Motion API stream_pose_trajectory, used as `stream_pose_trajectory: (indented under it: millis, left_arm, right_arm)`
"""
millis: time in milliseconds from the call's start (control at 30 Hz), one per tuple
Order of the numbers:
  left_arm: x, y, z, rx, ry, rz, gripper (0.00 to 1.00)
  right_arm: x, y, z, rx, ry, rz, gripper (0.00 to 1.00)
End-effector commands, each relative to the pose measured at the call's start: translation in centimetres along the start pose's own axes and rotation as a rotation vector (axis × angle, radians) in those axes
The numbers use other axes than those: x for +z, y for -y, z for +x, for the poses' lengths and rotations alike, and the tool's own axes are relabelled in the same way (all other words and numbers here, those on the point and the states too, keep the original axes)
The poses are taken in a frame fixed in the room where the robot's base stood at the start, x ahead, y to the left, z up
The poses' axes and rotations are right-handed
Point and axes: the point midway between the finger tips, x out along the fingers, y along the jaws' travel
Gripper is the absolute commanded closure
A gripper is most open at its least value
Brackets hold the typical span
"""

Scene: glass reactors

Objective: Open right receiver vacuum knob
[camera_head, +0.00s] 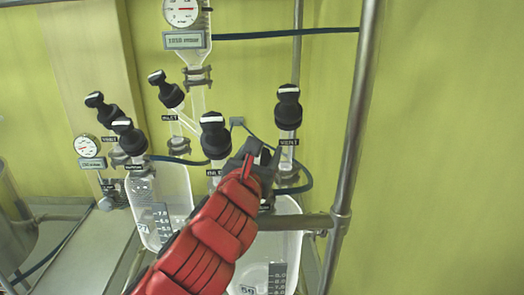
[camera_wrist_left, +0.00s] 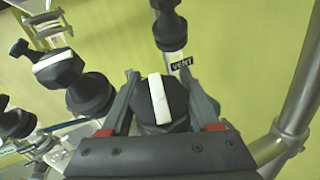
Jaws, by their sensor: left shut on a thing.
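My left gripper (camera_head: 260,152) reaches up to the knobs above the right glass receiver (camera_head: 284,247). In the left wrist view, its two fingers (camera_wrist_left: 160,88) are closed on the sides of a black knob (camera_wrist_left: 150,108) with a white bar. The bar runs nearly upright, leaning slightly. In the head view this knob is mostly hidden by the gripper, and I cannot read its label. The vent knob (camera_head: 288,107) stands just to the right, with its VENT label (camera_wrist_left: 181,63) in the wrist view. Another black knob (camera_head: 214,135) stands to the left. My right gripper is not in view.
A left glass receiver (camera_head: 172,200) has several black knobs above it. A gauge with a display (camera_head: 184,40) hangs at the top, and a smaller gauge (camera_head: 87,146) at the left. A metal post (camera_head: 355,125) stands close on the right. Dark hoses run between the glassware.

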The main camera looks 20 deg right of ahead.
Motion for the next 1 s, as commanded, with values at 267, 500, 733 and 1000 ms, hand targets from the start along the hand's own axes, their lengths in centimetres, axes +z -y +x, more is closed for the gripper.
stream_pose_trajectory:
  millis: [267,500,733,1000]
  left_arm:
    - [0.0,0.0,0.0,0.003,-0.001,-0.003,0.94]
    - [0.2,-0.1,0.0,0.061,-0.005,-0.033,0.94]
    - [0.4,-0.4,-0.1,0.200,-0.006,-0.110,0.94]
    - [0.3,-0.9,-0.3,0.421,-0.005,-0.232,0.94]
  right_arm:
    - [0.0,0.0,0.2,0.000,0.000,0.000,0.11]
    - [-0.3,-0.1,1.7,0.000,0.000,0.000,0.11]
    - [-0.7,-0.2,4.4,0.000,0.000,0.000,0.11]
    - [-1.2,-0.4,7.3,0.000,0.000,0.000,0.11]
